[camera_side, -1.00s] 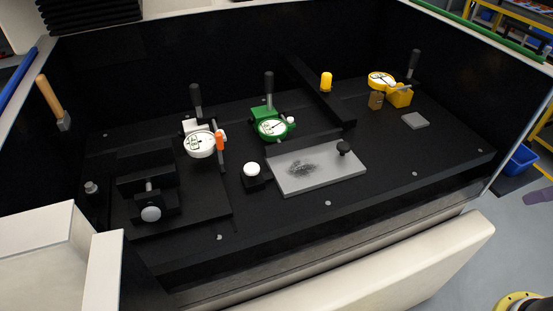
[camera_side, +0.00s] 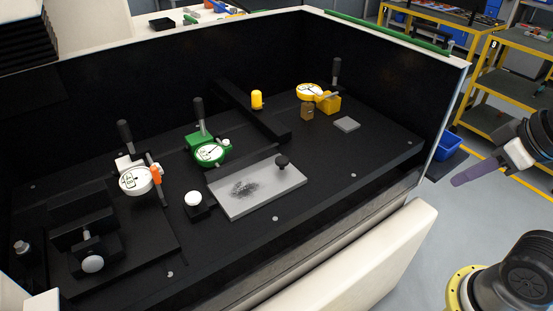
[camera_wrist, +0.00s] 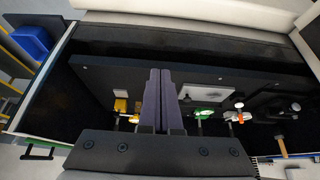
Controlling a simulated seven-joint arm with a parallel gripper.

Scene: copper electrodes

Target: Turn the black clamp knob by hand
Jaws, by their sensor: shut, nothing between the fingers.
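The box's right wall (camera_side: 452,105) stands between my gripper and the plate. A white-topped button (camera_side: 193,199), a green dial gauge (camera_side: 209,153), a white dial gauge (camera_side: 135,180) and a yellow dial gauge (camera_side: 311,91) stand around the plate. A pale bar (camera_side: 375,258) runs along the front.

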